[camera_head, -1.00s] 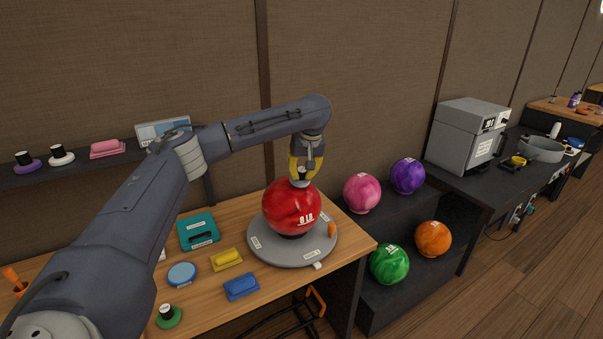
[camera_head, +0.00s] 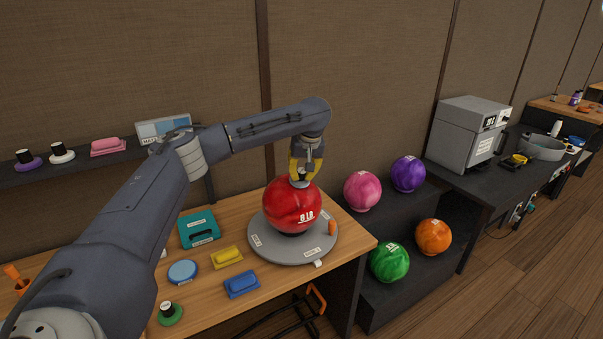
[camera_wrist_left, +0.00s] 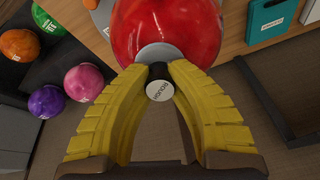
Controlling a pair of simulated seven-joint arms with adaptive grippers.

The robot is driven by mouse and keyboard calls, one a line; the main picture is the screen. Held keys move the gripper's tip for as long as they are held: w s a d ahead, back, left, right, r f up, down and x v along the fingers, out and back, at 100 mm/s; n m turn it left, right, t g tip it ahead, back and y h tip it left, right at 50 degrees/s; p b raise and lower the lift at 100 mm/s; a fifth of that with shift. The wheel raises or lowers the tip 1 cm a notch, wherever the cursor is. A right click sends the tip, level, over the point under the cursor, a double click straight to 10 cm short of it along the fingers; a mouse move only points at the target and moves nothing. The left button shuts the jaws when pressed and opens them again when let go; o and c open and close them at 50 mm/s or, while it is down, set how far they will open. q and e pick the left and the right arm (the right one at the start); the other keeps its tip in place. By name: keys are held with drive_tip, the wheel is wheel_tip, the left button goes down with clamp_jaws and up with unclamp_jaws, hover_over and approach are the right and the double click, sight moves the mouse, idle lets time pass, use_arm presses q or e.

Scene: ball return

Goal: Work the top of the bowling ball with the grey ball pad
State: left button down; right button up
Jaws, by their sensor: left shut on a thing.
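The red bowling ball (camera_head: 291,207) sits on a round grey turntable (camera_head: 262,246) on the wooden bench, its white label facing the front. My left gripper (camera_head: 301,172) is above the top of the ball, with yellow fingers pointing down. It is shut on the black knob of the grey ball pad (camera_head: 300,184). In the left wrist view the knob's cap (camera_wrist_left: 160,90) reads "ROUGH", and the grey disc (camera_wrist_left: 158,54) lies against the red ball (camera_wrist_left: 170,25). The fingers partly hide the pad. My right gripper is not in view.
A teal case (camera_head: 199,230), a blue disc (camera_head: 183,272), yellow (camera_head: 227,257) and blue (camera_head: 241,284) blocks and a green pad (camera_head: 169,315) lie left of the turntable. More balls sit on the dark rack (camera_head: 375,300) at right. A shelf (camera_head: 75,172) runs behind.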

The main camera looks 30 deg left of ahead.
use_arm(q)
drive_tip(key=shift+f, duration=0.2)
drive_tip(key=shift+s+a, duration=0.1)
drive_tip(key=shift+a, duration=0.05)
drive_tip(key=shift+s+a, duration=0.3)
drive_tip(key=shift+s, duration=0.2)
drive_tip(key=shift+s+a, duration=0.25)
drive_tip(key=shift+s, duration=0.25)
drive_tip(key=shift+w+d+f, duration=0.1)
drive_tip(key=shift+w+d, duration=0.2)
drive_tip(key=shift+w, duration=0.25)
drive_tip(key=shift+w+d+f, duration=0.1)
drive_tip(key=shift+w+d, duration=0.2)
drive_tip(key=shift+w, duration=0.25)
drive_tip(key=shift+s+a, duration=0.1)
drive_tip(key=shift+s, duration=0.05)
drive_tip(key=shift+s+a+r, duration=0.1)
drive_tip(key=shift+s+a, duration=0.15)
drive_tip(key=shift+s, duration=0.25)
drive_tip(key=shift+s+a, duration=0.25)
drive_tip(key=shift+s, duration=0.25)
drive_tip(key=shift+w+d+r, duration=0.1)
drive_tip(key=shift+w+d, duration=0.25)
drive_tip(key=shift+w, duration=0.25)
drive_tip(key=shift+w+d, duration=0.3)
drive_tip(key=shift+w, duration=0.25)
drive_tip(key=shift+s+a, duration=0.35)
drive_tip(key=shift+s, duration=0.25)
drive_tip(key=shift+s+a, duration=0.3)
drive_tip(key=shift+s, duration=0.25)
